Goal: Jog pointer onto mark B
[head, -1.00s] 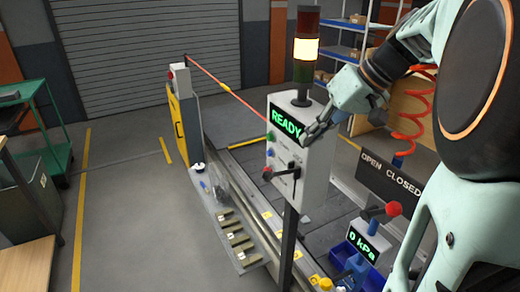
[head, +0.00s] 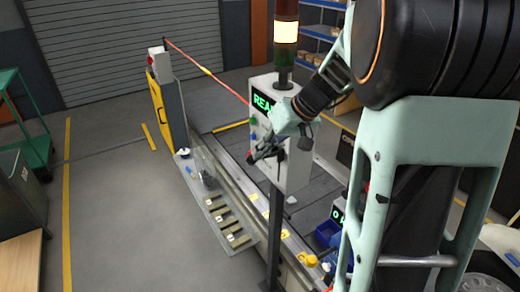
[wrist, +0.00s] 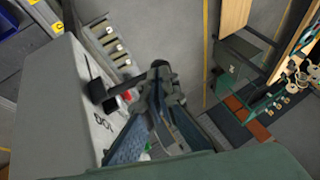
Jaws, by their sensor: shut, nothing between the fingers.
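The control box (head: 298,170) stands on a post, with a lit green display (head: 263,104), partly hidden by my arm. A green button (head: 255,121) and a blue button (head: 254,136) sit on its face. My gripper (head: 254,157) is shut and empty in front of the lower face; whether it touches anything is unclear. In the wrist view my gripper (wrist: 162,68) is beside black switch parts (wrist: 97,91) and a red part (wrist: 127,96). A yellow tag (wrist: 57,28) there seems to read C. I cannot pick out the pointer or mark B.
The slat conveyor (head: 232,150) runs behind the box, with small yellow tags (head: 285,234) along its near edge. A red-orange rod (head: 207,71) spans from a yellow-sided post (head: 168,105).

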